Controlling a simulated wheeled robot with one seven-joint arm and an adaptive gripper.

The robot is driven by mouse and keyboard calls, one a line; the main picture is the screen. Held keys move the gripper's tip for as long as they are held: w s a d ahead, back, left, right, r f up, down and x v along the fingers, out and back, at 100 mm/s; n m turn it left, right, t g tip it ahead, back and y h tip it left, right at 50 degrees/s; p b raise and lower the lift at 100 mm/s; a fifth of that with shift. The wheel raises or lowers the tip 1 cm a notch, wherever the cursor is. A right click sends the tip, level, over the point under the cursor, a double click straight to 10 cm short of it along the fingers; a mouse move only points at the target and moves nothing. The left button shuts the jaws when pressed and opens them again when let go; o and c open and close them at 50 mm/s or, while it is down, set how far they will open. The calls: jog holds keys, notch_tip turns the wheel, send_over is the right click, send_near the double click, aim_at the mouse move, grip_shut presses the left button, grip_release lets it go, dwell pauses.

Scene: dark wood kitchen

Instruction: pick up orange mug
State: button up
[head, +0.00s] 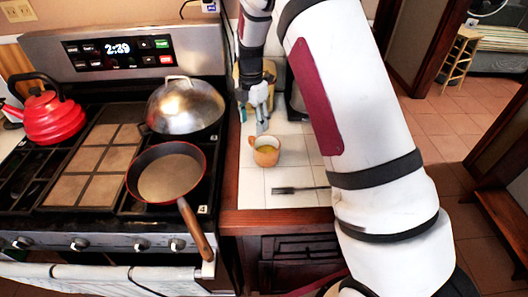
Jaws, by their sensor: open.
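The orange mug (265,152) stands upright on the white tiled counter (290,178), to the right of the stove, with its handle toward the upper left. Something yellowish shows inside it. My gripper (261,130) points down just behind and above the mug's back rim. Its jaws are open with nothing seen between them. The fingertips are small in this view, and I cannot tell whether they touch the mug.
A dark flat utensil (298,190) lies in front of the mug. A frying pan (168,175), a domed lidded pan (184,106) and a red kettle (50,112) sit on the stove. Items behind my gripper are partly hidden.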

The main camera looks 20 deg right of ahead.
aim_at(253, 138)
jog(key=f, duration=0.7)
jog(key=shift+s+a+f+b, duration=0.2)
jog(key=shift+s+b, duration=0.05)
jog(key=shift+b, duration=0.05)
grip_shut()
jog(key=shift+r, duration=0.25)
